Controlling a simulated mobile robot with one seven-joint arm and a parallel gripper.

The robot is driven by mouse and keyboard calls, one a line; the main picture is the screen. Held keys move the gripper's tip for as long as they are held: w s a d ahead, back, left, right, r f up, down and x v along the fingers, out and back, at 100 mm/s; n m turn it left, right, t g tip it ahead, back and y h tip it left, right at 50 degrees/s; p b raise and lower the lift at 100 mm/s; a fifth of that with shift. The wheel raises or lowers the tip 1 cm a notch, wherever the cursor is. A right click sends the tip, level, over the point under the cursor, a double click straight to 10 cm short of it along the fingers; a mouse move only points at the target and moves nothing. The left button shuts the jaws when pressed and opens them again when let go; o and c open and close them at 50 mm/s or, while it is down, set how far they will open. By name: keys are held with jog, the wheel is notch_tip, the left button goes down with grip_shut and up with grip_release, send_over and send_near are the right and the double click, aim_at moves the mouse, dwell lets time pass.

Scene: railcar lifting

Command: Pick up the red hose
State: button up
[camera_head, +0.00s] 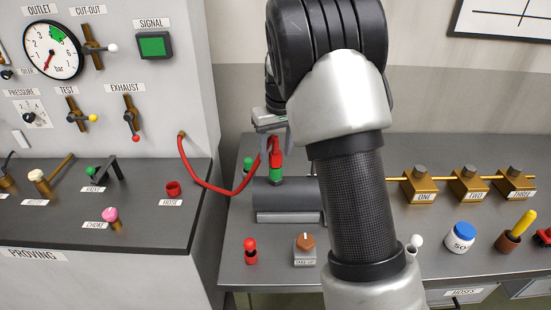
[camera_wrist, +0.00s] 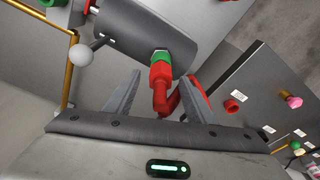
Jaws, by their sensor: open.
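The red hose (camera_head: 212,188) runs from the grey panel on the left, sags, and rises to a red end coupling (camera_head: 275,158). In the wrist view the red coupling (camera_wrist: 160,76) sits against a green fitting (camera_wrist: 160,56) on a dark grey cylinder (camera_head: 285,195). My gripper (camera_head: 273,133) is at the coupling. The wrist view shows my gripper (camera_wrist: 163,80) open, with one finger on each side of the coupling and visible gaps. The hose bends away behind the right finger, which hides part of it. My arm covers the right part of the cylinder in the head view.
A red holder (camera_head: 173,188) labelled HOSE is on the left bench (camera_head: 140,225). A red-topped peg (camera_head: 250,250) and a brown knob (camera_head: 305,245) stand in front of the cylinder. Brass blocks (camera_head: 420,190) are to the right. A white ball lever (camera_wrist: 82,54) is left of the fingers.

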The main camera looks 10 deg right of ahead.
grip_shut()
dwell(0.3)
